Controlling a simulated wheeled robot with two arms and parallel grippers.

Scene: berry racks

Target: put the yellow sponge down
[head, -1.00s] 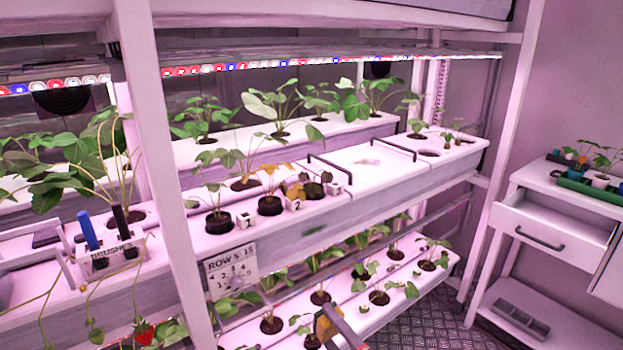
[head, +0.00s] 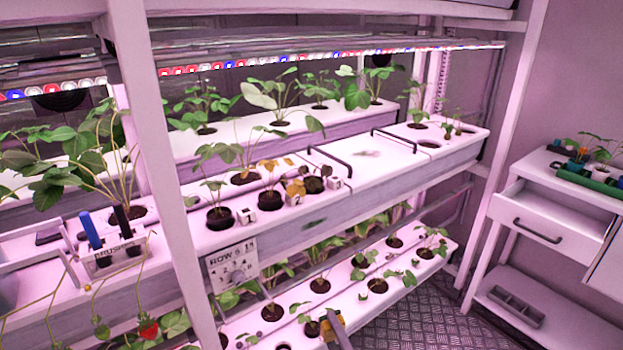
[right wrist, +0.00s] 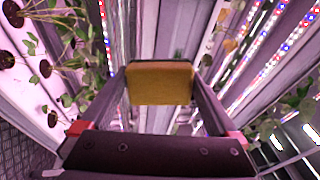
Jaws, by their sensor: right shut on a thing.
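The yellow sponge (right wrist: 160,83) is a yellow-tan block with a dark back edge, held between the two fingers of my right gripper (right wrist: 160,88) in the right wrist view. In the head view a small part of the sponge (head: 333,322) shows at the bottom edge, at the tip of my right gripper (head: 336,327). It appears in front of the lower planting shelf (head: 352,312); I cannot tell whether it touches anything. My left gripper is not in view.
Potted seedlings stand in the middle shelf (head: 345,212), with a bare lid section between dark handles (head: 393,141). A caddy marked brushes (head: 115,258) stands at left. A white cabinet with an open drawer (head: 540,215) is at right. Patterned floor (head: 415,320) is clear.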

